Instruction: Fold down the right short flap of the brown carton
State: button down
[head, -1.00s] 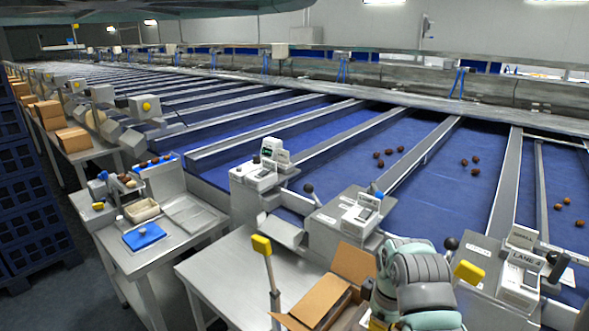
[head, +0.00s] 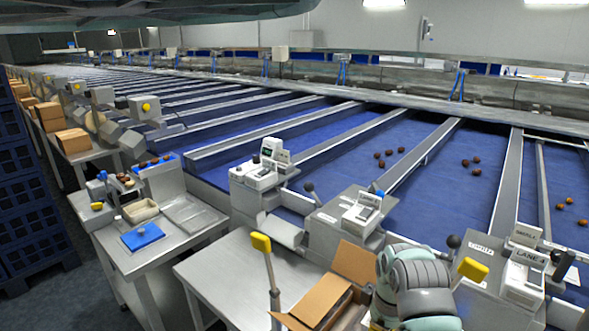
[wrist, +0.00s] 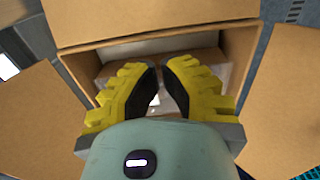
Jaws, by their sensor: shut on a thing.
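The brown carton (head: 345,299) stands open at the bottom of the head view, with its flaps spread outward. In the wrist view, the carton (wrist: 240,50) shows a far flap (wrist: 150,22), a left flap (wrist: 38,120) and a right flap (wrist: 285,105), all folded out. My gripper (wrist: 160,72) has yellow fingers with dark pads, closed in over the near side of the opening, a narrow gap between them. It is shut on the near flap, seemingly the right short flap, mostly hidden behind the fingers and wrist. In the head view my arm hides this side.
A steel table (head: 228,272) with free room lies left of the carton. A yellow-topped post (head: 262,243) stands close to the carton's left. A yellow paddle (head: 472,269) and labelled scales (head: 525,272) are close to my arm's right. Blue sorting lanes (head: 420,190) lie behind.

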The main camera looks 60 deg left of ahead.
notch_tip(320, 180, up, 10)
jog(key=p, duration=0.8)
jog(key=shift+r+p, duration=0.2)
jog(key=shift+p, duration=0.15)
